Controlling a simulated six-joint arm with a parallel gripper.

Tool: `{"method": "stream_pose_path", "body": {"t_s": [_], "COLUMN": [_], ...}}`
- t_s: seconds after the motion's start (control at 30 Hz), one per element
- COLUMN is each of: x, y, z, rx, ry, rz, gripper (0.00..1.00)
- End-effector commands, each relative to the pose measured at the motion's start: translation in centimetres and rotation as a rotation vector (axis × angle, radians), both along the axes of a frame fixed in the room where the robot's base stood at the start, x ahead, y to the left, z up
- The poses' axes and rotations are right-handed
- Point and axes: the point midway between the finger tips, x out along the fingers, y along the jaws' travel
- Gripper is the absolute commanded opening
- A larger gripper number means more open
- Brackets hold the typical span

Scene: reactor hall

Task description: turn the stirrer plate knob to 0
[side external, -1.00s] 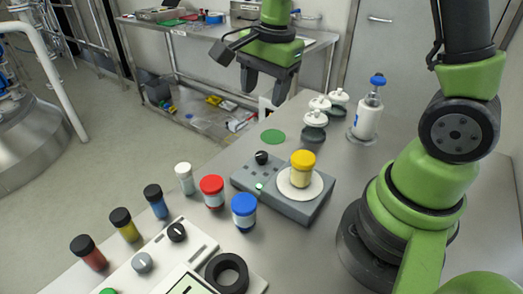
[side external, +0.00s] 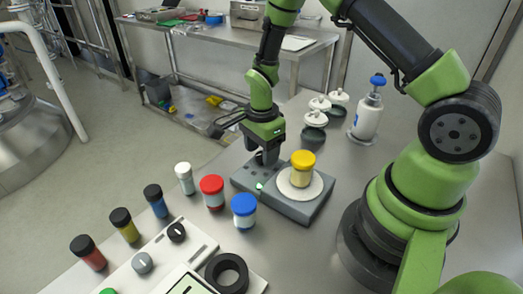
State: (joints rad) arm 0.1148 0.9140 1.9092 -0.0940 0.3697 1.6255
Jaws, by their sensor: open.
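The stirrer plate (side external: 305,212) is a grey box on the bench with a round white top plate. A yellow-capped jar (side external: 302,168) stands on that top plate. My gripper (side external: 262,160) points down over the back left part of the stirrer plate, where the black knob sits. Its fingers are around or just above the knob and hide it. I cannot tell whether they touch it. The gripper is open. A small green light (side external: 260,186) shows on the stirrer plate's front. The knob's pointer cannot be read.
A red-capped jar (side external: 212,192), a blue-capped jar (side external: 245,212) and a white-capped vial (side external: 185,178) stand left of the stirrer plate. White-topped containers (side external: 315,120) and a blue-topped bottle (side external: 368,112) stand behind. A white device with knobs (side external: 190,243) lies in front.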

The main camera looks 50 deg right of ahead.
Motion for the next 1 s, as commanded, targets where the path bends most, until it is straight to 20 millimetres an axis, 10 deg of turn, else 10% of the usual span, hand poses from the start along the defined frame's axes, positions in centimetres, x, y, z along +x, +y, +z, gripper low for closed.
{"method": "stream_pose_path", "body": {"t_s": [0.37,0.57,1.0], "x": [0.01,0.01,0.02], "y": [0.01,0.01,0.03], "z": [-0.59,-0.58,-0.56], "rx": [0.0,0.0,0.0], "ry": [-0.001,-0.001,-0.002], "rz": [-0.001,-0.001,0.078], "gripper": [0.54,0.08,0.07]}}
